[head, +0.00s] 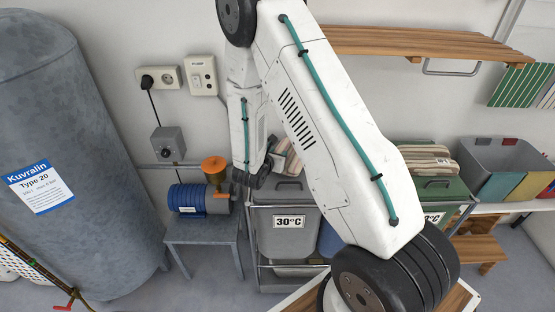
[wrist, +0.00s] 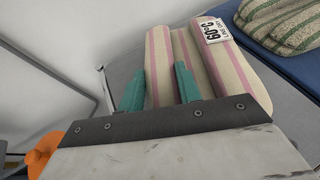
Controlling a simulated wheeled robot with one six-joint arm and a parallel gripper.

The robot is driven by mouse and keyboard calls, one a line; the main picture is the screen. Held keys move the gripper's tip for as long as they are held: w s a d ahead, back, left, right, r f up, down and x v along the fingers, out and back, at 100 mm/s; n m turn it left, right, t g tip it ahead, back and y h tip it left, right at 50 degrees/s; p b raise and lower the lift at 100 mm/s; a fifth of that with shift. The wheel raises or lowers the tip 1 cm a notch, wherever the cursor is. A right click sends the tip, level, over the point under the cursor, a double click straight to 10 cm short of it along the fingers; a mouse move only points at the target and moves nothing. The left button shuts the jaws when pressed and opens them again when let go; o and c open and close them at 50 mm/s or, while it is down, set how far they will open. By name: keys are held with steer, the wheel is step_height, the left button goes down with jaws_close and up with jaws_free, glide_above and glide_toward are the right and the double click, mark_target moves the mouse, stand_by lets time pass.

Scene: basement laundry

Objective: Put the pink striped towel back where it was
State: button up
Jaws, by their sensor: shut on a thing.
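The pink striped towel (wrist: 215,65) is cream with pink stripes and lies folded in the wrist view. A white tag (wrist: 214,31) on it seems to read 60°C. My gripper (wrist: 156,78) has its two teal fingers shut on a near fold of the towel. In the head view a small part of the towel (head: 291,158) shows above the grey 30°C bin (head: 285,235), mostly hidden behind my arm. A grey surface (wrist: 117,77) shows under and beside the towel in the wrist view. I cannot tell whether the towel touches it.
Green-striped towels (wrist: 282,22) lie on a blue surface at the right. More striped towels (head: 428,156) lie on a green bin (head: 444,190). A wooden shelf (head: 420,42) hangs above.

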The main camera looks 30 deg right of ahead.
steer(key=shift+f, duration=1.2)
steer(key=shift+f, duration=0.15)
steer(key=o, duration=1.1)
